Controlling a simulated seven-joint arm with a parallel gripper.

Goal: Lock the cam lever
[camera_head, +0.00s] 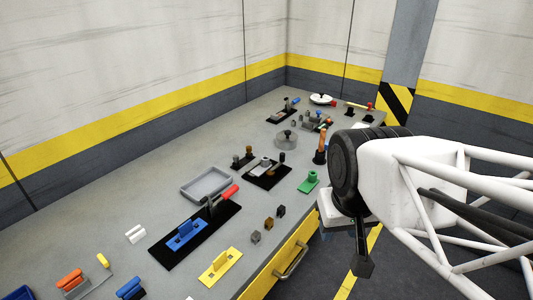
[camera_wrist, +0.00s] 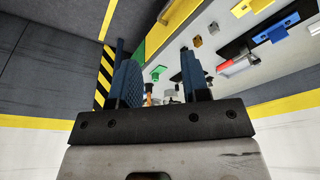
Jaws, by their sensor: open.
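I cannot tell for certain which fixture is the cam lever. A red-handled lever (camera_head: 228,192) stands on a black plate with a blue block (camera_head: 186,235); the red handle also shows in the wrist view (camera_wrist: 232,67). An upright orange handle (camera_head: 322,140) stands on a small black base farther back, and smaller levered fixtures (camera_head: 290,108) sit near the far corner. My gripper (camera_head: 362,262) hangs off the bench's right edge, apart from all of these. In the wrist view its blue fingers (camera_wrist: 160,75) are apart, with nothing held between them.
The grey bench carries a grey tray (camera_head: 206,184), a yellow block (camera_head: 220,267), a green block (camera_head: 308,181) and small dark blocks (camera_head: 268,223). A yellow drawer with a metal handle (camera_head: 291,262) faces the floor. Walls close the left and far sides.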

